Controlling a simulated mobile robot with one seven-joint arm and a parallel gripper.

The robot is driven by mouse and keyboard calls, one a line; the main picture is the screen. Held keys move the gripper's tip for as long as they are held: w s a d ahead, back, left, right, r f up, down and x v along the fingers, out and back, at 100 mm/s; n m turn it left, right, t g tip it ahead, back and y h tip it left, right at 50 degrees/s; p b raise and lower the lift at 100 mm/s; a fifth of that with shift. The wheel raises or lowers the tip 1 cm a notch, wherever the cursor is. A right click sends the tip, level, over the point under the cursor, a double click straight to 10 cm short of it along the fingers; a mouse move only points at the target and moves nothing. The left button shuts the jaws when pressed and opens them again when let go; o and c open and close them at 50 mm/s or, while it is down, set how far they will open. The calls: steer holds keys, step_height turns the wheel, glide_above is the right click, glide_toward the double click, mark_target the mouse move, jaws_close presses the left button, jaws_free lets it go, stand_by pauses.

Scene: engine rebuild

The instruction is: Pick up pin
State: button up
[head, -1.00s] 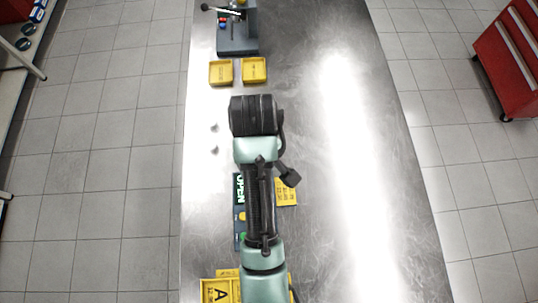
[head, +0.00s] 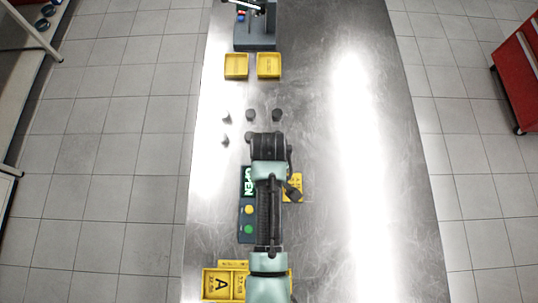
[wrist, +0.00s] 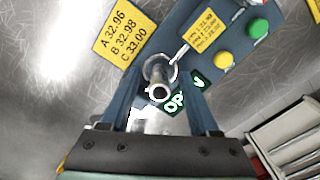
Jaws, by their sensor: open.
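The pin (wrist: 158,76) is a grey metal cylinder with a hollow end, seen nearly end-on in the wrist view. It is between the fingers of my gripper (wrist: 162,92), beside the green OPEN sign (wrist: 184,93) of a blue panel. My gripper is open, one finger on each side of the pin, and I see no clear contact. A ring around the pin seems joined to a yellow label tag (wrist: 203,32). In the head view my own wrist hides the pin and the fingertips.
The blue panel (head: 246,210) has yellow and green buttons. A yellow card (wrist: 124,36) lists sizes A, B and C. Several dark cylinders (head: 250,115) stand farther up the table (head: 310,110). Yellow trays (head: 236,66) lie beyond them, and another, marked A (head: 207,284), is near. The table's right side is clear.

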jaws_close()
stand_by(0.3)
